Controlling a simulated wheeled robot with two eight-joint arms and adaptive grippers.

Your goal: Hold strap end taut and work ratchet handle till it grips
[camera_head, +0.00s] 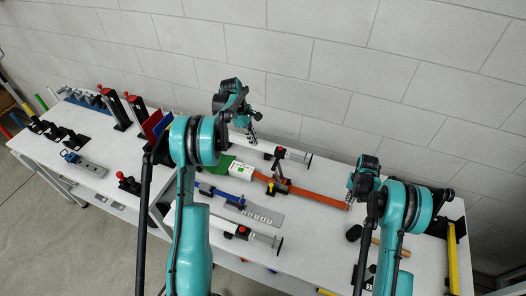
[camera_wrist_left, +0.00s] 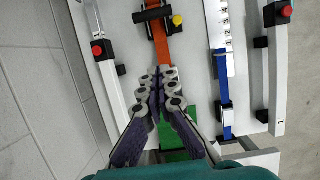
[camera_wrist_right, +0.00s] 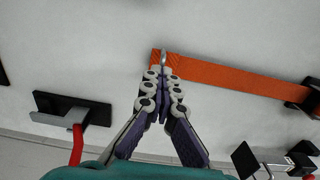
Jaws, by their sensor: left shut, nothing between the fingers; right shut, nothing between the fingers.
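An orange strap (camera_head: 318,197) lies flat across the white table and runs through a black ratchet (camera_head: 279,184) with a yellow knob. In the left wrist view, the strap (camera_wrist_left: 162,48) runs up to the ratchet (camera_wrist_left: 153,15). My left gripper (camera_head: 253,138) is shut and empty, above the table behind the strap's left part. In its wrist view, its fingertips (camera_wrist_left: 158,76) overlap the strap. My right gripper (camera_head: 349,204) is shut and empty at the strap's right end. In the right wrist view, its fingertips (camera_wrist_right: 163,70) cover part of the strap (camera_wrist_right: 235,78); contact is unclear.
A green piece (camera_head: 217,165) and a white box (camera_head: 240,170) sit left of the ratchet. A blue tool with a grey scale (camera_head: 262,215) lies in front. Rails with red knobs flank the strap. A wooden-handled tool and a yellow bar (camera_head: 453,258) are at right.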

